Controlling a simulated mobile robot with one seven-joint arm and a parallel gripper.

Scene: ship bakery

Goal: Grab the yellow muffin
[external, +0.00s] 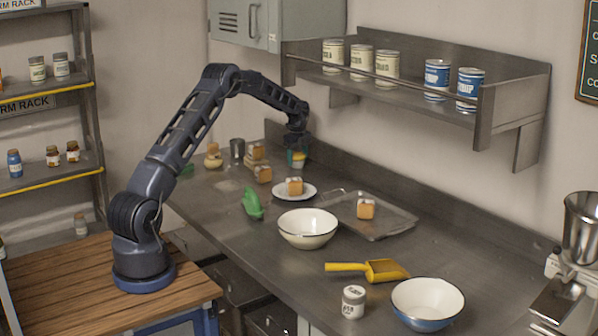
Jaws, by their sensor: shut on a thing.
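My gripper (297,146) is over the far part of the steel counter, pointing down near the back wall. It is shut on a small yellow and teal thing (298,160), which appears to be the yellow muffin. The fingers partly hide it, and it is too small to make out clearly. I cannot tell whether it touches the counter.
A white plate (281,196) with an orange-brown cube is nearby. Similar cubes lie farther left and on a metal tray (396,228). A green object (252,204), a cream bowl (308,228) and a yellow scoop (384,270) are nearer. A shelf (400,90) of cans overhangs right.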

